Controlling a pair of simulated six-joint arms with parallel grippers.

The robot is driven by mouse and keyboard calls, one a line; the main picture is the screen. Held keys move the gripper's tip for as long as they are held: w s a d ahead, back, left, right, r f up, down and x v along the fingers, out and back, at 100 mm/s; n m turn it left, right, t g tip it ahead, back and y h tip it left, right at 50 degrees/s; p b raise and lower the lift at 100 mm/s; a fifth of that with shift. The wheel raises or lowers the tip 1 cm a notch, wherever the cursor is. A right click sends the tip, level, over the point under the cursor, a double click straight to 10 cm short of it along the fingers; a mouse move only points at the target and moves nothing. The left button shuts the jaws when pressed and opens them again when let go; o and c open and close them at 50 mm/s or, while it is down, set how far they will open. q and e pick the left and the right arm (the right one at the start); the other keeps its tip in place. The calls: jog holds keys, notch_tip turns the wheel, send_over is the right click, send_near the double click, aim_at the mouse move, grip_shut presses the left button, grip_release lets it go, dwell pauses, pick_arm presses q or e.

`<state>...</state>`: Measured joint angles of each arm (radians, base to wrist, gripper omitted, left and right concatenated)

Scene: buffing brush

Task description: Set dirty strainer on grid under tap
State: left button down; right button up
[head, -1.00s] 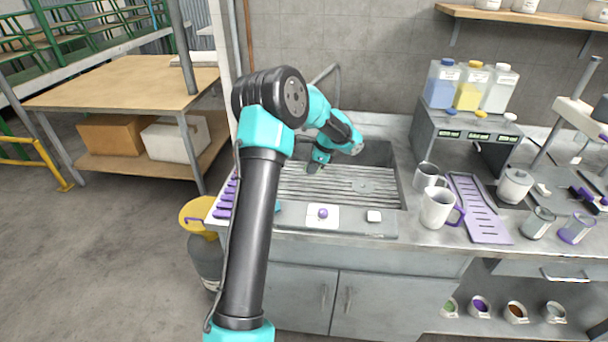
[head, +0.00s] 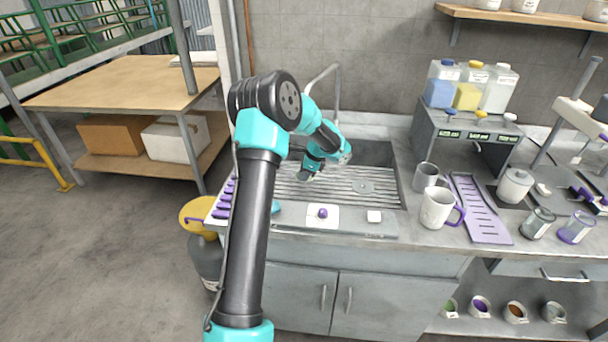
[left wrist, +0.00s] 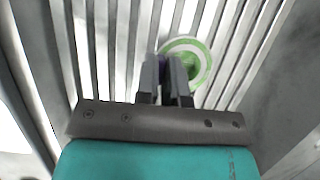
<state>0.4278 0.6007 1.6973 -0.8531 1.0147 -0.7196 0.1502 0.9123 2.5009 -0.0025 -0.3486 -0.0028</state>
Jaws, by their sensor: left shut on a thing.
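The slatted metal grid (head: 335,197) covers the front part of the sink. The tap is a grey curved pipe (head: 338,85) rising behind it. My left gripper (head: 306,174) is low over the left part of the grid. In the left wrist view its fingers (left wrist: 166,75) are close together on the strainer (left wrist: 196,50), a round white-rimmed piece with a green middle. A bit of purple shows by the fingers, which hide part of the strainer. I cannot tell whether the strainer touches the slats. My right gripper is out of view.
A panel with a purple knob (head: 322,213) is at the front edge. The grid's right part is mostly clear.

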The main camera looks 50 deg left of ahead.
pick_arm(q)
jog(key=c, duration=1.2)
grip_release()
jog(key=shift+f, duration=0.1)
jog(key=shift+c, duration=0.2)
jog(key=v, duration=1.2)
